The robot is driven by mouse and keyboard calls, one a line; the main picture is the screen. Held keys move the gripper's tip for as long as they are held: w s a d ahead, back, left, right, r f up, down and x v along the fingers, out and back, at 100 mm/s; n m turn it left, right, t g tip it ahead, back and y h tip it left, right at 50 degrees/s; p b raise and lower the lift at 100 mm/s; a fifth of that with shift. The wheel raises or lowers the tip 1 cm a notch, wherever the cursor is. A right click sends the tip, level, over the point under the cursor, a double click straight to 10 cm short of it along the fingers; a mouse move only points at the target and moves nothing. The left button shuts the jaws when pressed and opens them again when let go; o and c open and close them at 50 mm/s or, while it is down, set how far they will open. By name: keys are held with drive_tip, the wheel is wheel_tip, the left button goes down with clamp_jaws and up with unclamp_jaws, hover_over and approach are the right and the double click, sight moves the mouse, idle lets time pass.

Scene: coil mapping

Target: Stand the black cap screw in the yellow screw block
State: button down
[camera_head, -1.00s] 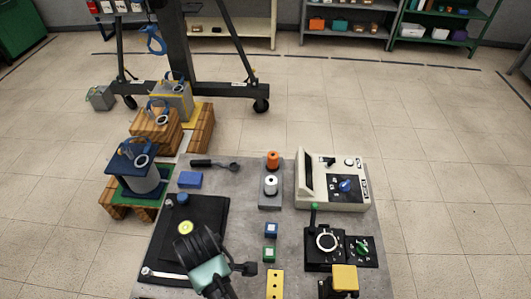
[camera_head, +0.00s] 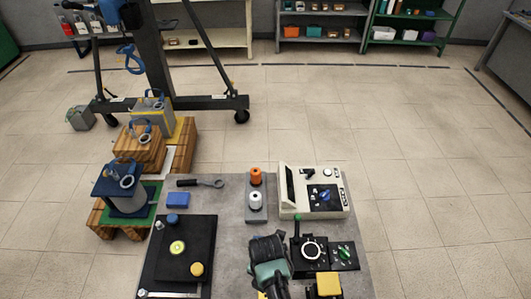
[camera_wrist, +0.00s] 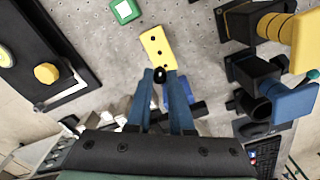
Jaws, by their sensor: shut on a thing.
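The yellow screw block (camera_wrist: 157,50) lies on the grey table with a row of dark holes, just ahead of my fingertips in the wrist view. In the head view only a sliver of it (camera_head: 262,295) shows beside my arm. My gripper (camera_wrist: 166,76) is shut on the black cap screw (camera_wrist: 160,75), whose dark round end shows between the blue fingers. The rest of the screw is hidden. In the wrist view the screw overlaps the block's near end; I cannot tell its height above it. In the head view my gripper (camera_head: 268,250) covers part of the table.
A black plate with a yellow knob (camera_head: 196,269) lies to the left. A black control panel (camera_head: 312,250) and a yellow-topped fixture (camera_head: 329,285) stand close on the right. A green square block (camera_wrist: 125,10) lies beyond the yellow block. A white instrument (camera_head: 313,190) stands behind.

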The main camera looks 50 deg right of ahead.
drive_tip(key=shift+f+b, duration=2.25)
drive_tip(key=shift+f, duration=0.1)
drive_tip(key=shift+r, duration=0.2)
drive_tip(key=shift+f, duration=0.15)
drive_tip(key=shift+f+b, duration=0.6)
drive_tip(key=shift+f, duration=0.35)
drive_tip(key=shift+f+b, duration=1.05)
drive_tip(key=shift+f, duration=0.35)
drive_tip(key=c, duration=0.7)
unclamp_jaws()
drive_tip(key=shift+c, duration=0.2)
drive_tip(key=shift+r, duration=0.1)
